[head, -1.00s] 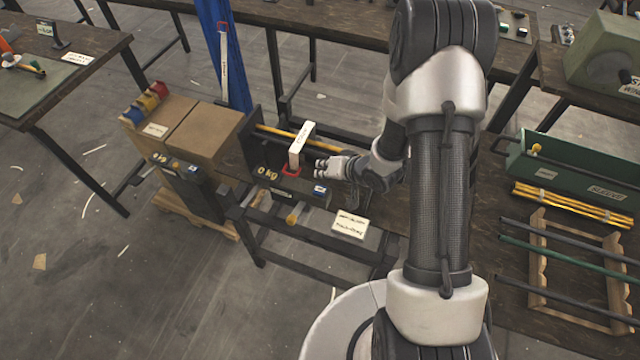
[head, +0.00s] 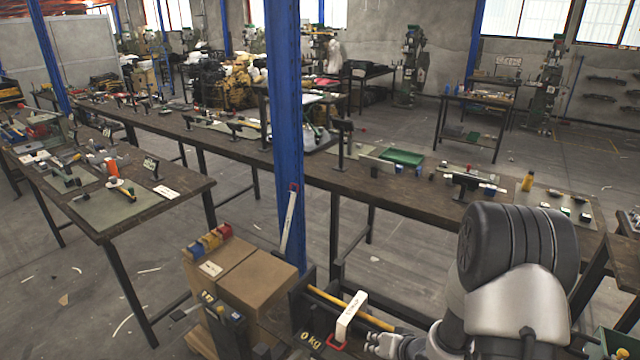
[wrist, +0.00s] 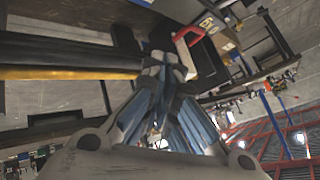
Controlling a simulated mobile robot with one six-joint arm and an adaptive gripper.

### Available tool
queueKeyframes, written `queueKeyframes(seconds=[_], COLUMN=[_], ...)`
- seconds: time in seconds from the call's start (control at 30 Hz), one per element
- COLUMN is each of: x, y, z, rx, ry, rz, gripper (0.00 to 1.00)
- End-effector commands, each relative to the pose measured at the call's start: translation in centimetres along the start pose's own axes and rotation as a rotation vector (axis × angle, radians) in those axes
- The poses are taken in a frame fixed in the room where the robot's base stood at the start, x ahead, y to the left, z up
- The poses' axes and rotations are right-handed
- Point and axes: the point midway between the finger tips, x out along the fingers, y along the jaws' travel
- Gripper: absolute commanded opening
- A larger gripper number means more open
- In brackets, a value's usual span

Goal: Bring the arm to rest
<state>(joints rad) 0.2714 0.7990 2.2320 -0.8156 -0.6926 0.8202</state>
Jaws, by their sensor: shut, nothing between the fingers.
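My arm (head: 515,300) fills the lower right of the head view, bent at a large dark joint. My gripper (head: 378,343) is at the bottom edge, close to a white labelled block (head: 351,314) with a red part (head: 336,341) at its foot. In the wrist view my gripper (wrist: 165,68) shows with its fingertips together and nothing between them. The red part (wrist: 186,42) lies just beyond the fingertips there; I cannot tell whether they touch it. Most of my forearm is out of the head view.
A dark holder marked 0 kg (head: 309,339) with a yellow rod (head: 340,303) is beside the gripper. Cardboard boxes (head: 258,286) stand left of it. A blue post (head: 286,130) rises behind.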

Motion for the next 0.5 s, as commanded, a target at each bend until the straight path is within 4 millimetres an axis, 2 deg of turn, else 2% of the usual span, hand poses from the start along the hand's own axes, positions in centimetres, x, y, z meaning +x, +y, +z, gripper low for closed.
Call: queueKeyframes(seconds=[0.03,0.17,0.23,0.37,0.5], x=[-1.2,-5.5,-8.4,-14.1,-20.3], y=[-0.4,-0.9,-1.4,-2.6,-4.4], z=[-1.7,-5.3,-6.8,-8.4,-8.2], rx=[-0.034,-0.122,-0.161,-0.21,-0.236], ry=[0.018,0.04,0.045,0.042,0.017], rz=[0.033,0.166,0.24,0.354,0.441], gripper=[0.0,0.0,0.0,0.0,0.0])
